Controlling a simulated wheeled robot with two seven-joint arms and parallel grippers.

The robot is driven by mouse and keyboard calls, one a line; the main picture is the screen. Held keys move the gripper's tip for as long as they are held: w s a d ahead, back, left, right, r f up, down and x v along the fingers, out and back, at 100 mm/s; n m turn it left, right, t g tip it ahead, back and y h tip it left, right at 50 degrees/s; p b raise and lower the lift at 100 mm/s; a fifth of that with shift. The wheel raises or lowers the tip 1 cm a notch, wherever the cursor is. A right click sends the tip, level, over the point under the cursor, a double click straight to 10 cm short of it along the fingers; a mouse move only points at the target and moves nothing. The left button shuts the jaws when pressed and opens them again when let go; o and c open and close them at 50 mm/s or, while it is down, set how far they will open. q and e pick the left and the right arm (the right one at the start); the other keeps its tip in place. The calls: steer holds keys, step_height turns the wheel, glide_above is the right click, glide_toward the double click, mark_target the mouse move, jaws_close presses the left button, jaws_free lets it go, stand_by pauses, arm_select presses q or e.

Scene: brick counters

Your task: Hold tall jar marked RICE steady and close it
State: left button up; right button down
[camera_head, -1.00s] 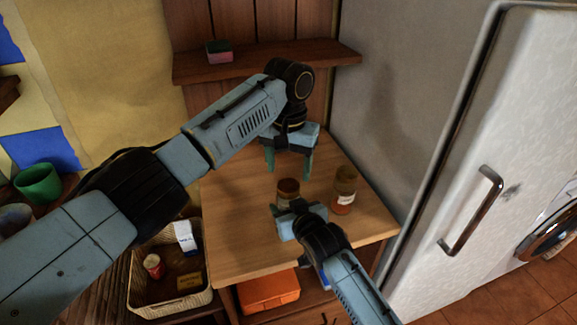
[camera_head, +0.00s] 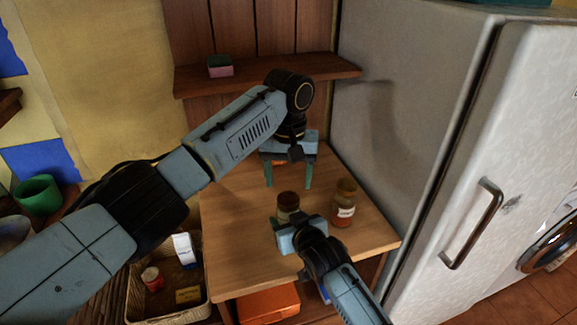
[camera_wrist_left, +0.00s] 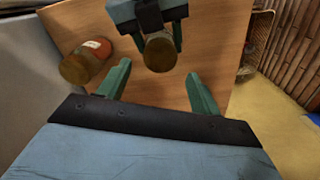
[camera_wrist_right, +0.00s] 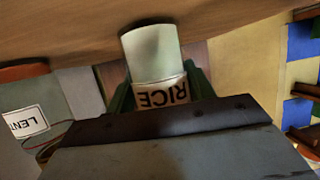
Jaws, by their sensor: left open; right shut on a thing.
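The RICE jar (camera_head: 286,204) stands on the wooden counter, with a dark brownish top. Its RICE label shows upside down in the right wrist view (camera_wrist_right: 160,92). I cannot tell whether a lid is on it. My right gripper (camera_head: 290,224) is shut on the jar's body from the near side. My left gripper (camera_head: 288,184) is open, with its fingers pointing down, just behind the jar in the head view. In the left wrist view the jar's round top (camera_wrist_left: 160,52) lies beyond the gap between the left fingers, and nothing is between them.
A second jar (camera_head: 343,204), with orange contents and a label starting LENT (camera_wrist_right: 25,122), stands right of the RICE jar. The fridge (camera_head: 420,150) borders the counter (camera_head: 235,235) on the right. A basket (camera_head: 137,285) sits lower left. The counter's left part is clear.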

mark_target(288, 198)
arm_select(q)
steer(key=shift+f, duration=2.65)
steer(key=shift+c, duration=0.4)
steer(key=c, duration=0.9)
steer(key=shift+m, duration=0.8)
steer(key=o, duration=1.2)
steer(key=shift+c, duration=0.2)
step_height(288, 198, up, 12)
